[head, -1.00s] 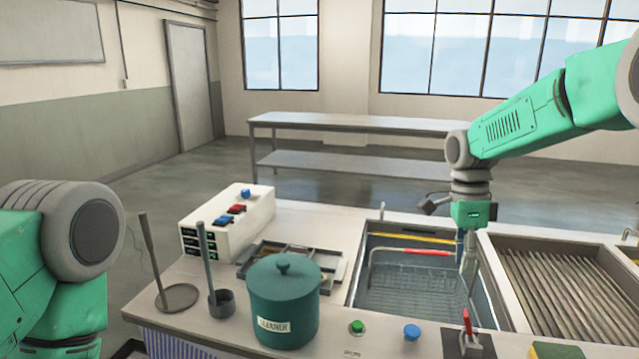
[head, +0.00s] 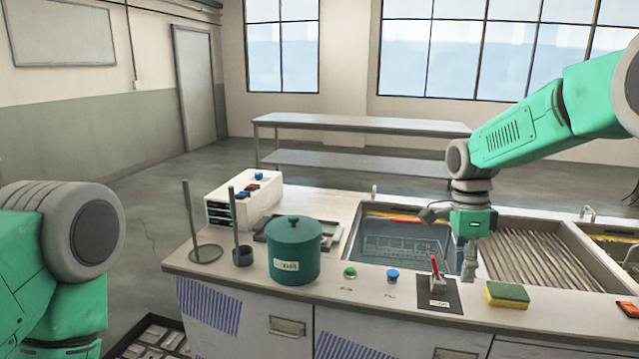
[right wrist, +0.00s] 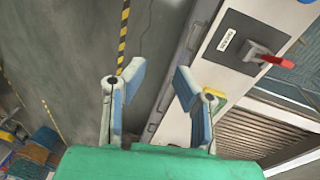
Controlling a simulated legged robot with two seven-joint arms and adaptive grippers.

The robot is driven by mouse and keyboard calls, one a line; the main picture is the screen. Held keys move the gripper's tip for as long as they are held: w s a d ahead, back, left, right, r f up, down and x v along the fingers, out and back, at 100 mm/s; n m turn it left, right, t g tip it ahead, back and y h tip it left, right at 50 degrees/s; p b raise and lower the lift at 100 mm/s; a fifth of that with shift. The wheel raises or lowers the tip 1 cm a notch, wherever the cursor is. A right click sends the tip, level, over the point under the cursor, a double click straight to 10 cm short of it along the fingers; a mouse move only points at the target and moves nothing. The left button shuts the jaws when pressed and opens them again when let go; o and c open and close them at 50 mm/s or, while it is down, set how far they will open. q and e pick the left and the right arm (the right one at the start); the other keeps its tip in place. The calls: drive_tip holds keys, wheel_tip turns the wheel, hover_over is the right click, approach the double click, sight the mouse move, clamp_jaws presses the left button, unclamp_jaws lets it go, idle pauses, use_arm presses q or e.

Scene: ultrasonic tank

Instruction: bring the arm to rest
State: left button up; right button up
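My right arm reaches in from the right of the head view. Its gripper (head: 469,262) hangs pointing down near the counter's front edge, beside the red-levered switch (head: 437,277). In the right wrist view the gripper (right wrist: 160,80) has its two fingers spread apart with nothing between them. Floor and the counter edge show beyond the fingers, and the red lever (right wrist: 275,60) is off to the right. My left arm (head: 60,250) shows at the left edge of the head view; its gripper is out of view.
The counter holds a green cleaner pot (head: 294,255), a rod stand (head: 205,253), a white control box (head: 243,200), a water tank (head: 352,245), a ribbed basin (head: 600,262) and a sponge (head: 507,294). A metal table (head: 365,123) stands behind. Open floor lies left.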

drive_tip(key=s+f+n+b, duration=0.1)
drive_tip(key=s+f+n, duration=0.5)
drive_tip(key=f, duration=0.7)
drive_tip(key=s+f+n+b, duration=0.1)
drive_tip(key=s+f+n, duration=0.3)
drive_tip(key=s+f, duration=0.7)
use_arm(q)
drive_tip(key=f, duration=0.1)
drive_tip(key=f+b, duration=0.1)
drive_tip(key=f, duration=0.1)
drive_tip(key=f+b, duration=0.1)
drive_tip(key=shift+w+d+f, duration=0.25)
use_arm(e)
drive_tip(key=s+f+n+t, duration=0.1)
drive_tip(key=s+f+n, duration=0.4)
drive_tip(key=s, duration=0.5)
drive_tip(key=s+d+f+n+t, duration=0.1)
drive_tip(key=s+f+n, duration=0.3)
drive_tip(key=s, duration=0.7)
drive_tip(key=shift+f+n+y, duration=0.3)
drive_tip(key=shift+f+n, duration=0.1)
drive_tip(key=shift+n, duration=0.5)
drive_tip(key=shift+s+d, duration=0.1)
drive_tip(key=shift+d, duration=0.1)
use_arm(q)
drive_tip(key=shift+d+r, duration=0.1)
drive_tip(key=shift+d, duration=0.25)
use_arm(e)
drive_tip(key=shift+d+f, duration=0.15)
drive_tip(key=shift+d, duration=0.1)
